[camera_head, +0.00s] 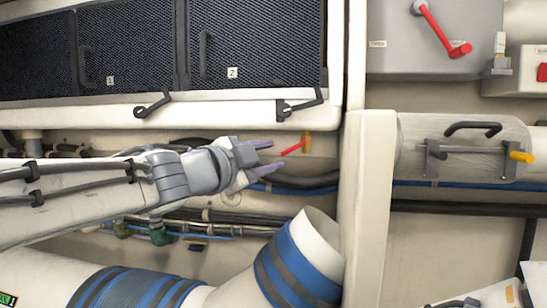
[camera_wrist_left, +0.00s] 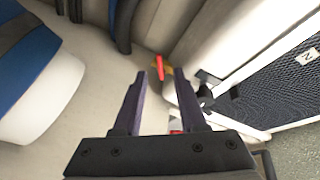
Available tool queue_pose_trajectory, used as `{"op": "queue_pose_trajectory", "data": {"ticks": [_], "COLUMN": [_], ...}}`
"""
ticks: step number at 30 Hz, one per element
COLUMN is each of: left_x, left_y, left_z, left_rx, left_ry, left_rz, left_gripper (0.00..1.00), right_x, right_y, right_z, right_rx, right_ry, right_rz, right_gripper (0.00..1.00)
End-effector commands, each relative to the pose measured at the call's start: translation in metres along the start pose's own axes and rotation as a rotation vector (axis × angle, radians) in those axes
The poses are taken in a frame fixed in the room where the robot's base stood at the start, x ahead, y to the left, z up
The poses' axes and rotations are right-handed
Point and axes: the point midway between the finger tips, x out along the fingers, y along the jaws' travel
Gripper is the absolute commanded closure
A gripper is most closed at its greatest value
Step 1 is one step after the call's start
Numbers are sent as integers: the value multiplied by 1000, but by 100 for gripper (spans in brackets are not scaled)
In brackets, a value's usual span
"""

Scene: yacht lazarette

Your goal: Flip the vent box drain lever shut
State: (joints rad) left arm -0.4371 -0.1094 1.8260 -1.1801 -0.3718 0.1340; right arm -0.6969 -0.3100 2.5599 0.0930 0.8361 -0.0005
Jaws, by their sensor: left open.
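A small red lever (camera_head: 293,148) with a yellow-orange mount (camera_head: 306,143) sits under the vent box (camera_head: 230,103), near its right end. The lever slants down to the left from the mount. My left gripper (camera_head: 278,156) is open, with its two purple fingers pointing right, their tips close to the lever's free end. In the left wrist view the red lever (camera_wrist_left: 160,68) shows beyond the gap between the open fingertips (camera_wrist_left: 161,74). No contact is visible. My right gripper is not in view.
Two mesh panels marked 1 and 2 have black latches (camera_head: 300,104) hanging below. A cream post (camera_head: 367,200) stands right of the lever. Dark hoses (camera_head: 310,181) run below it, above a blue-banded duct (camera_head: 297,265). Another red lever (camera_head: 440,32) is on a grey box, upper right.

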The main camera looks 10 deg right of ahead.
Motion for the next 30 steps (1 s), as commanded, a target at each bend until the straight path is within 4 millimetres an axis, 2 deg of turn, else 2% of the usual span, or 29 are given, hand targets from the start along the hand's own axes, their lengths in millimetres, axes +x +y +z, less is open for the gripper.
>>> {"op": "queue_pose_trajectory", "data": {"ticks": [3, 10, 15, 23, 24, 27, 30], "left_x": [26, 61, 72, 73, 73, 73, 73], "left_y": [2, 0, 1, 1, 1, 1, 1], "left_z": [0, 0, 0, 0, 0, 0, 0], "left_rx": [0, -2, -1, -1, -1, -1, -1], "left_ry": [0, -1, -2, -2, -2, -2, -2], "left_rz": [3, 1, 1, 1, 1, 1, 0], "left_gripper": [59, 59, 59, 59, 67, 100, 100], "right_x": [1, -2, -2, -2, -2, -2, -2], "right_y": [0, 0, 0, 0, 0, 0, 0], "right_z": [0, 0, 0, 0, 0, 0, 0], "right_rx": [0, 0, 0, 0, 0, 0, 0], "right_ry": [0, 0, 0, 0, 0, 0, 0], "right_rz": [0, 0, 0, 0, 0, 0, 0], "right_gripper": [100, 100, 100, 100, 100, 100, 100]}}
